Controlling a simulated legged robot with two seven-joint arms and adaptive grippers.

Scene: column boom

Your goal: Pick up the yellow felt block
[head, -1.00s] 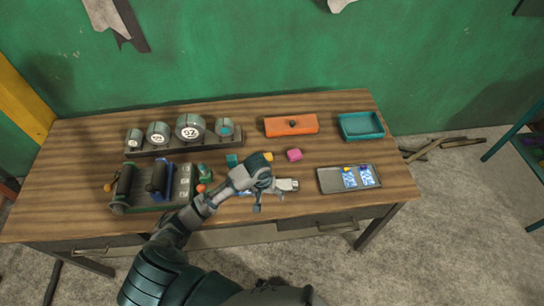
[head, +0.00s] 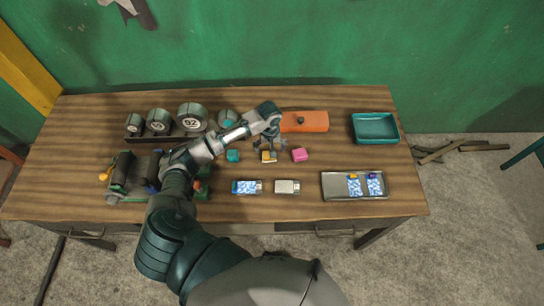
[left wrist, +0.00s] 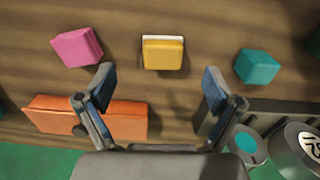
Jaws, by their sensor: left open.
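The yellow felt block (head: 268,156) lies on the wooden table between a teal block (head: 233,156) and a pink block (head: 300,155). In the left wrist view the yellow felt block (left wrist: 163,53) has a white edge along one side and sits ahead of the fingertips, centred between them. My left gripper (head: 270,145) is open and empty, just above and behind the yellow block in the head view. In the left wrist view its two fingers (left wrist: 160,80) are spread wide. My right gripper is not in view.
An orange box (head: 304,122) and a teal tray (head: 375,127) stand at the back. A grey tray (head: 337,186) holds two blue-patterned cards. Two small flat items (head: 247,187) lie in front. Round gauges (head: 192,117) stand back left.

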